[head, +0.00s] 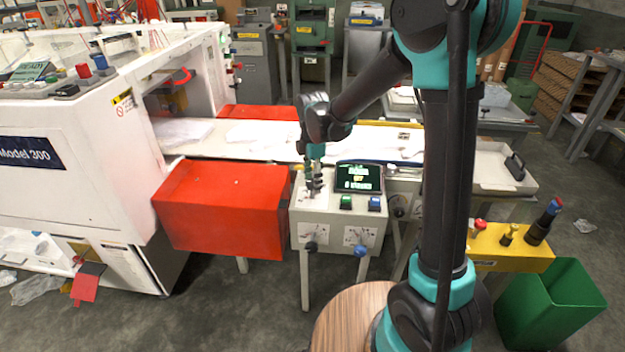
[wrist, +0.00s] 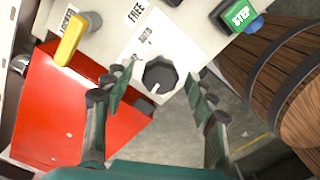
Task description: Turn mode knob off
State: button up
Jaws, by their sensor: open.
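A dark round knob (wrist: 160,75) with a white pointer line shows in the wrist view on a pale panel, beside a printed "AUTO" label. Its pointer is toward the lower left of the picture. My gripper (wrist: 160,82) is open, with one finger on each side of the knob and gaps visible. I cannot tell how far above the knob the fingertips are. In the head view, my gripper (head: 315,188) points down over the left part of the grey control box (head: 325,218); the knob under it is hidden there.
The box carries a small screen (head: 359,177), a green button (head: 346,202) and a blue button (head: 375,204). A yellow handle (wrist: 72,38) and a "STEP" button (wrist: 243,20) are near the knob. A red box (head: 222,208) stands close on the left.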

notch_tip(320, 180, up, 12)
dwell(0.6)
